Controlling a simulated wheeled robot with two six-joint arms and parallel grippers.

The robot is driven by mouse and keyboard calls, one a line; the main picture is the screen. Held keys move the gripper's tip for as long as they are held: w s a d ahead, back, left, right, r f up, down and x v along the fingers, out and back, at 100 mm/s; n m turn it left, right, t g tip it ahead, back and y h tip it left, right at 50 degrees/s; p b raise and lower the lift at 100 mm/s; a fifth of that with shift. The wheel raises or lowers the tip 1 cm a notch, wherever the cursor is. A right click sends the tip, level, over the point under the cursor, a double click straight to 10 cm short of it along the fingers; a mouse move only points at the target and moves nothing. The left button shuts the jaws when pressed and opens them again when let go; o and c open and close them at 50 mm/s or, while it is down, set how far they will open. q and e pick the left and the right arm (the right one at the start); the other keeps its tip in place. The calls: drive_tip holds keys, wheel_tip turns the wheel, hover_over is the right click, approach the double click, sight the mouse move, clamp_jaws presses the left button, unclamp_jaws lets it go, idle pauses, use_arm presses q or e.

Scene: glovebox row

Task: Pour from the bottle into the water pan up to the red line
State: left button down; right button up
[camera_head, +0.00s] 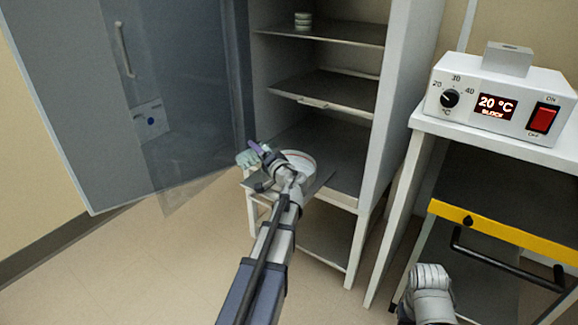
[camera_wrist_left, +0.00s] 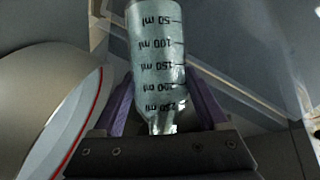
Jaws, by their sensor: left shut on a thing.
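My left gripper (camera_head: 257,154) has purple fingers and is shut on a clear, pale-green bottle (camera_head: 245,158). In the left wrist view the bottle (camera_wrist_left: 157,60) sits between the fingers, with black marks from 50 ml to 250 ml and its narrow end near the gripper base. Its liquid level and exact tilt are hard to tell. The white, round water pan (camera_head: 304,160) with a red line stands on the low shelf, just right of the gripper and partly behind my arm. The pan (camera_wrist_left: 62,135) shows at the left of the wrist view. No stream is visible.
The open cabinet has shelves (camera_head: 325,92) above the pan, with small stacked dishes (camera_head: 303,21) on top. A glass-like door (camera_head: 190,90) stands open at left. At right, a control box (camera_head: 505,95) showing 20 °C sits on a white table.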

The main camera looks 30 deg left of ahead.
use_arm(q)
drive_tip(key=shift+r+m, duration=0.2)
drive_tip(key=shift+m, duration=0.1)
idle(0.4)
drive_tip(key=shift+s+a+r+m+t+y, duration=0.1)
drive_tip(key=shift+r+m+t+y, duration=0.25)
drive_tip(key=shift+r+m, duration=0.4)
idle(0.6)
drive_tip(key=shift+w+d+f+m+y+b, duration=0.4)
drive_tip(key=shift+d+m+b, duration=0.2)
drive_tip(key=shift+m+b, duration=0.4)
idle(0.9)
drive_tip(key=shift+w+r+m+t+y, duration=0.1)
drive_tip(key=shift+r+m+t+y, duration=0.15)
drive_tip(key=shift+r+m+t, duration=0.35)
idle(2.6)
drive_tip(key=n+g+p, duration=0.1)
drive_tip(key=s+a+n+h+p, duration=0.1)
drive_tip(key=n, duration=0.1)
drive_tip(key=shift+s+a+r+n+g+p, duration=0.1)
drive_tip(key=shift+s+a+n+g+p, duration=0.05)
drive_tip(key=shift+a+n+g+p, duration=0.15)
drive_tip(key=shift+w+d+f+n+b, duration=0.15)
drive_tip(key=shift+f+b, duration=0.1)
drive_tip(key=shift+f, duration=0.2)
drive_tip(key=shift+w+d+f+n+b, duration=0.1)
drive_tip(key=shift+f+b, duration=0.15)
drive_tip(key=shift+f, duration=0.15)
